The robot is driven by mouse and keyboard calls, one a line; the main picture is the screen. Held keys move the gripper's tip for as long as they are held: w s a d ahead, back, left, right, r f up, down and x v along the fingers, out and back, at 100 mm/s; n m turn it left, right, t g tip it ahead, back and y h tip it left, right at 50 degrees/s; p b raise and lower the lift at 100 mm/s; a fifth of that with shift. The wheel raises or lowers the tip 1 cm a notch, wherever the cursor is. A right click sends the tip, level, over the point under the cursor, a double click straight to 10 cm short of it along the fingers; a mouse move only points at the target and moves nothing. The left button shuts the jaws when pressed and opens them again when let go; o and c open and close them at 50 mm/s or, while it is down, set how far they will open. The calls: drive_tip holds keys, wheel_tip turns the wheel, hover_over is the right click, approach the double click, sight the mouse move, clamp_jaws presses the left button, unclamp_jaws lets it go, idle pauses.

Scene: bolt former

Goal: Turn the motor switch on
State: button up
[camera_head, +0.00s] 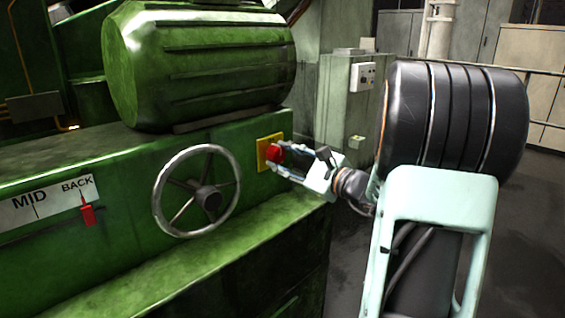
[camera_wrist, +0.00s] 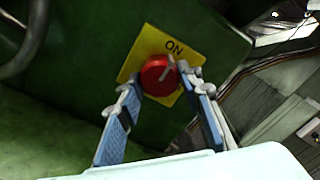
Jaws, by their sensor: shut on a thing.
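The motor switch is a red round knob (camera_head: 273,152) on a yellow plate (camera_head: 265,141) on the green machine's front, right of the handwheel. In the wrist view the red knob (camera_wrist: 158,75) sits on the yellow plate (camera_wrist: 149,45), with "ON" printed above it. A pale mark on the knob points up and right, near the "ON" text. My gripper (camera_head: 284,156) reaches the knob from the right. In the wrist view its two blue-padded fingers (camera_wrist: 160,88) are on either side of the knob and shut on it. The lower part of the plate is partly hidden by a finger.
A metal handwheel (camera_head: 207,197) stands out from the machine left of the switch. A red pointer (camera_head: 88,215) is at "BACK" on a white scale (camera_head: 40,206). A green ledge (camera_head: 215,258) runs below. A grey cabinet (camera_head: 345,110) stands behind my gripper.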

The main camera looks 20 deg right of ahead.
idle(0.3)
drive_tip(key=o, duration=1.2)
drive_tip(key=shift+c, duration=0.2)
drive_tip(key=shift+s, duration=0.1)
drive_tip(key=v, duration=1.2)
